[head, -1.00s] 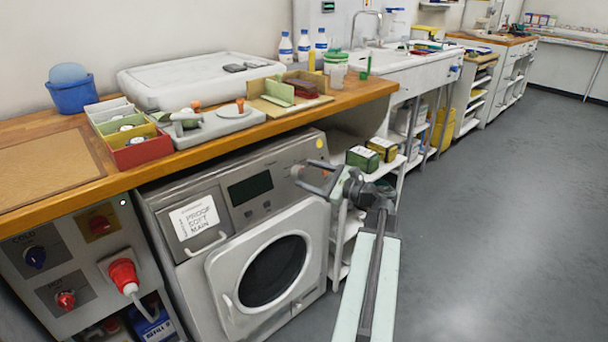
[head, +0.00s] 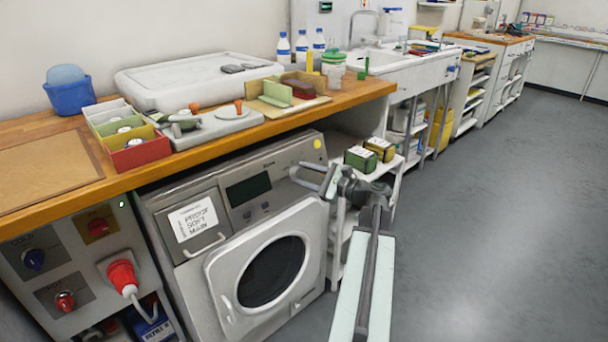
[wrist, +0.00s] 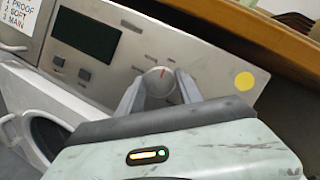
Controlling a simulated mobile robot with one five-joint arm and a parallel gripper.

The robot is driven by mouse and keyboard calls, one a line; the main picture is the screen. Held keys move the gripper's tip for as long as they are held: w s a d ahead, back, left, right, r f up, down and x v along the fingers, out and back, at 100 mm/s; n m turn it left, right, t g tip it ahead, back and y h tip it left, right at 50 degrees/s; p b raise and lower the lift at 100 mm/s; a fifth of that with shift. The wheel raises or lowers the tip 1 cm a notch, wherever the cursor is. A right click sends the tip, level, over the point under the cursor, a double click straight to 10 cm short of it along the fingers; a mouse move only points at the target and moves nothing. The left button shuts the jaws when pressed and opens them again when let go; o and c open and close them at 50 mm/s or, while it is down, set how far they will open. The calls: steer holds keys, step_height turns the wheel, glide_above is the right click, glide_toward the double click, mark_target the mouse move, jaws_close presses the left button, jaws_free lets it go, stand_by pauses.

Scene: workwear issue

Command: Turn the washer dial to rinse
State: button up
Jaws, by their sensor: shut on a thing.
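The washer (head: 190,290) is a grey front-loader under the wooden counter, with its round-windowed door closed. Small labels ring the dial, too small to read, so I cannot tell which one is rinse. My gripper (wrist: 162,78) is shut on the dial, one finger on each side. In the head view my gripper (head: 297,172) is at the panel's right end and hides most of the dial.
A yellow round sticker (wrist: 244,81) is right of the dial. The wooden counter edge (head: 220,122) overhangs just above the panel. Green and yellow boxes (head: 361,158) stand on a shelf right of the washer. The grey floor (head: 500,220) at right is clear.

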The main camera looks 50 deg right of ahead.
steer(key=n+p, duration=0.1)
steer(key=n+g+p, duration=0.1)
steer(key=n, duration=0.1)
steer(key=n+y+p, duration=0.1)
steer(key=n, duration=0.1)
steer(key=shift+r+g, duration=0.3)
steer(key=shift+g, duration=0.1)
steer(key=shift+n+g+p, duration=0.7)
steer(key=shift+n+p, duration=0.55)
steer(key=shift+n, duration=0.45)
steer(key=shift+f, duration=0.15)
steer(key=o, duration=1.4)
steer(key=shift+c, duration=0.2)
steer(key=shift+d, duration=0.1)
steer(key=p+v, duration=0.2)
steer(key=v, duration=0.5)
steer(key=shift+s, duration=0.3)
steer(key=shift+d, duration=0.15)
